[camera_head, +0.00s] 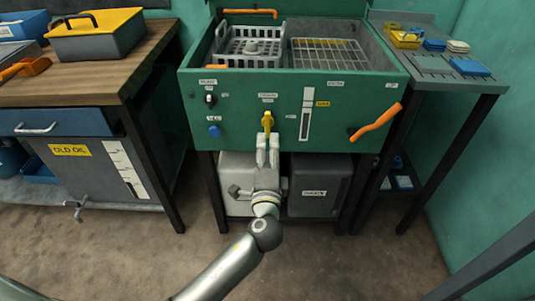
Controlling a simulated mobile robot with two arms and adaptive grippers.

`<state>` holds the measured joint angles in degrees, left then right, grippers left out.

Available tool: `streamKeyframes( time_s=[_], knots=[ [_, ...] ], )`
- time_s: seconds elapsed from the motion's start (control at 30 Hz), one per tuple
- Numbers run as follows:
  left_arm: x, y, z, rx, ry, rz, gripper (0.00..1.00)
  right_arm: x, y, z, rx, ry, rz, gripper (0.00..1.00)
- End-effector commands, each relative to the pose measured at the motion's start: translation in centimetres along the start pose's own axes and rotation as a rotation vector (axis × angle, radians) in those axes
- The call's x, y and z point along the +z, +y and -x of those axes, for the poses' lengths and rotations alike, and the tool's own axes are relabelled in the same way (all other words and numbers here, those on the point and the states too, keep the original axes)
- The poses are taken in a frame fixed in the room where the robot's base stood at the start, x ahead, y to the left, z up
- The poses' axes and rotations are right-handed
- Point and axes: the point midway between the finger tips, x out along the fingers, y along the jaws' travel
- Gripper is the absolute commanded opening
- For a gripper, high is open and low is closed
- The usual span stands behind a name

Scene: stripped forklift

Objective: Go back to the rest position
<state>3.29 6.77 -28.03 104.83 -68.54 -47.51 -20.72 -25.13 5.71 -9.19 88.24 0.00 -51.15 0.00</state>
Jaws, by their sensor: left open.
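My left gripper (267,145) is in front of the green washing station (240,115), at the middle of its front panel. Its fingers point up toward a yellow knob (267,121) on the panel. The fingertips are just below or at the knob; I cannot tell whether they touch it. The gripper is open, and I see nothing held in it. My left arm comes up from the bottom of the picture. My right gripper is not in view.
A wooden workbench (95,75) with a yellow-lidded box (97,35) stands left. An orange lever (376,121) sticks out from the panel's right side. A side table (440,72) with small parts stands right. Grey containers (318,185) sit below. The floor in front is clear.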

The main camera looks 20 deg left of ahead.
Motion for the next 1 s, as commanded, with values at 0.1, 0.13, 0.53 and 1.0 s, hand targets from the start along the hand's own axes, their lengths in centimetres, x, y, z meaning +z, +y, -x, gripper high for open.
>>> streamKeyframes(
  time_s=[0.1, 0.13, 0.53, 1.0],
  knots=[
    [0.0, 0.0, 0.1, 0.0, 0.0, 0.0, 1.0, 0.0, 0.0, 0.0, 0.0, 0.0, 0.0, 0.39],
    [0.0, 0.0, 0.1, 0.0, 0.0, 0.0, 1.0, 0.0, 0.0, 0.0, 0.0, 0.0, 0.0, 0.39],
    [0.2, 1.0, 0.1, 0.026, -0.003, 0.013, 1.0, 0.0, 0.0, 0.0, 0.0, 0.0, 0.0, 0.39],
    [7.5, 28.2, 11.9, 0.782, -0.245, 0.511, 1.0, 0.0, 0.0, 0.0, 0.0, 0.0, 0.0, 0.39]
  ],
)
